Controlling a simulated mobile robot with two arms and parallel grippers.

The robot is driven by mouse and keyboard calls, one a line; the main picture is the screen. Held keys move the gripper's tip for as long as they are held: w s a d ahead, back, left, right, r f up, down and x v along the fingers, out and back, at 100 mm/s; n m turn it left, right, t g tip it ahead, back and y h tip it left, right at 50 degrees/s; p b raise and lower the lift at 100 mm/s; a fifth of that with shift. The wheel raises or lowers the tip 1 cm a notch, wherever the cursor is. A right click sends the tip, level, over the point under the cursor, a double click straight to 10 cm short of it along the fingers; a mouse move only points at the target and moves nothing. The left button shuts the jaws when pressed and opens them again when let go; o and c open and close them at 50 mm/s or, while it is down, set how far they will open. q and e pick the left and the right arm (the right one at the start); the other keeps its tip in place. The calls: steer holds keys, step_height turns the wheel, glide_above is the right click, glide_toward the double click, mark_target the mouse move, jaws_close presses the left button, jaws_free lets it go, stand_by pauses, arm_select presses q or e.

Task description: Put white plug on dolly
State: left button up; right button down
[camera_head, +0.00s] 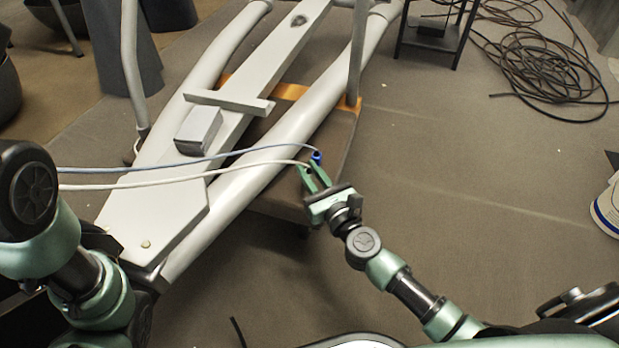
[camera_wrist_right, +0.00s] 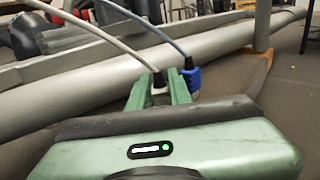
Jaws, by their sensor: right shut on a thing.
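My right gripper (camera_head: 313,172) is shut on the white plug (camera_wrist_right: 159,84), which sits between its green fingers at the end of a white cable (camera_head: 200,180). A blue plug (camera_head: 317,157) on a blue-grey cable is right beside the fingertips; it also shows in the wrist view (camera_wrist_right: 191,76), just right of the right finger. The dolly (camera_head: 340,140) is a brown board under the grey elliptical frame. The gripper is over or at the dolly's right edge; its exact height is unclear. My left arm is at the left, its gripper out of sight.
A black cable coil (camera_head: 545,65) lies at the upper right. The carpet on the right is mostly clear.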

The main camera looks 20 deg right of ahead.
steer(key=shift+r, duration=0.15)
steer(key=shift+f, duration=0.25)
steer(key=c, duration=1.6)
jaws_free()
steer(key=shift+r, duration=0.2)
steer(key=shift+s+d+b, duration=0.15)
steer(key=shift+s+d, duration=0.25)
steer(key=shift+s, duration=1.55)
steer(key=shift+s+d+b, duration=0.1)
steer(key=shift+s+d, duration=0.25)
steer(key=shift+s, duration=1.65)
steer(key=shift+s+d+b, duration=0.15)
steer(key=shift+s+d, duration=0.25)
steer(key=shift+s, duration=1.55)
